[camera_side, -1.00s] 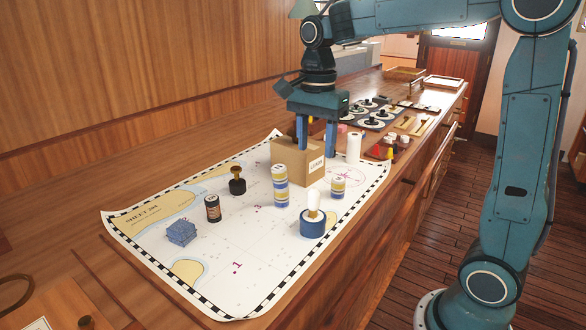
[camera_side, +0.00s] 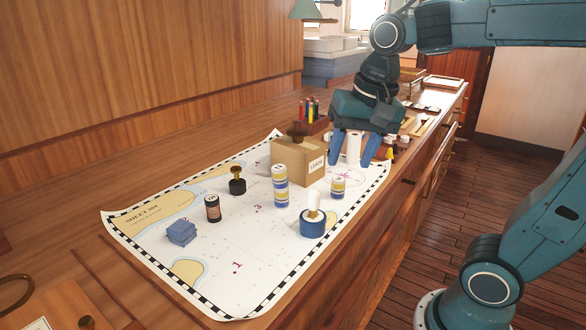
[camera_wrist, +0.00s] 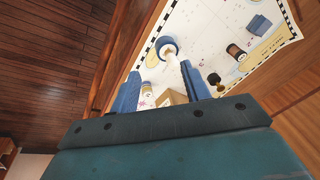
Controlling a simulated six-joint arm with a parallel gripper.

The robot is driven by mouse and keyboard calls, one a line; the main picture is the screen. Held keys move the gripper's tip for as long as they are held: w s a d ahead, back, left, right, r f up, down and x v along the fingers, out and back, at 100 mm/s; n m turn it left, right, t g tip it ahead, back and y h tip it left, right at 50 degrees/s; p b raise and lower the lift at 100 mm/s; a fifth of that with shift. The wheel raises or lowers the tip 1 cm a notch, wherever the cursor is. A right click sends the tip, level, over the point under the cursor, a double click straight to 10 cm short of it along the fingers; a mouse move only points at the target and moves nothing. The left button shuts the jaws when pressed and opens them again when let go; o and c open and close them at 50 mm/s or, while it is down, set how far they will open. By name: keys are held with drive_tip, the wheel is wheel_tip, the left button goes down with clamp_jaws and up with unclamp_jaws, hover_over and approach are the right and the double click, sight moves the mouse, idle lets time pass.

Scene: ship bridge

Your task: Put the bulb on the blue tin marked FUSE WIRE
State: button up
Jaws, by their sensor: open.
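The bulb (camera_side: 314,203), white with a brass-coloured foot, stands upright on top of a round blue tin (camera_side: 312,228) near the chart's right edge. No lettering is legible on the tin. In the wrist view the bulb (camera_wrist: 173,61) and blue tin (camera_wrist: 168,44) show beyond my fingers, partly overlapping. My gripper (camera_side: 350,163) is open and empty, tilted, behind the bulb and to its upper right in the side view. Its two blue fingers frame a white cylinder (camera_side: 353,148) there. The fingers also show in the wrist view (camera_wrist: 160,74), apart.
A cardboard box (camera_side: 293,163) with a dark-knobbed thing (camera_side: 297,132) on top stands left of my gripper.

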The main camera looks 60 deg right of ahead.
drive_tip(key=s+a+f+n+t, duration=0.2)
drive_tip(key=s+f+n, duration=0.1)
drive_tip(key=s+n, duration=0.5)
drive_tip(key=shift+s+f+n+t, duration=0.15)
drive_tip(key=shift+f+n+t, duration=0.1)
drive_tip(key=shift+n+t, duration=0.2)
idle(0.8)
